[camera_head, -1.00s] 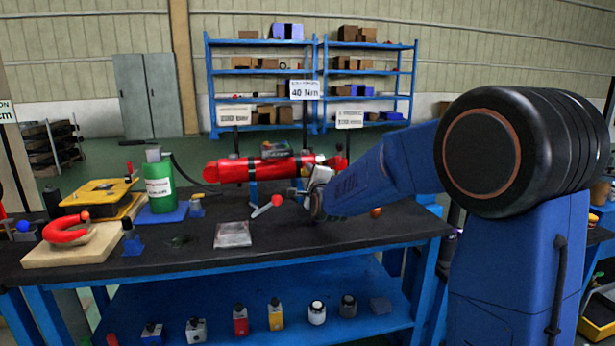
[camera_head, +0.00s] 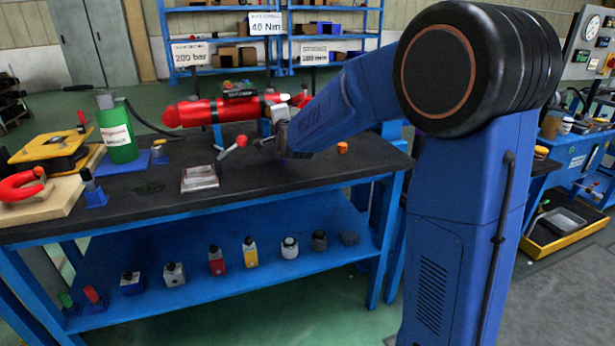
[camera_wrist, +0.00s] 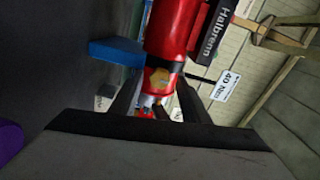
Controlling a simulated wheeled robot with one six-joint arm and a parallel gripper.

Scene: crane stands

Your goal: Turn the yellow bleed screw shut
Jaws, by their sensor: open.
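A red cylinder (camera_head: 215,110) lies on its side on the dark bench, held up on a blue support. It fills the upper middle of the wrist view (camera_wrist: 172,35). A small yellow-orange spot (camera_wrist: 158,77) shows near its end there; I cannot tell whether it is the bleed screw. My gripper (camera_wrist: 160,97) is open, its dark fingers on either side of that end, with no clear grip on anything. In the head view my gripper is at the cylinder's right end, largely hidden by my arm.
A red-tipped lever (camera_head: 235,147) and a clear tray (camera_head: 199,178) are left of my arm. An orange cap (camera_head: 342,147) sits to its right. A 40 Nm sign (camera_head: 265,24) stands behind.

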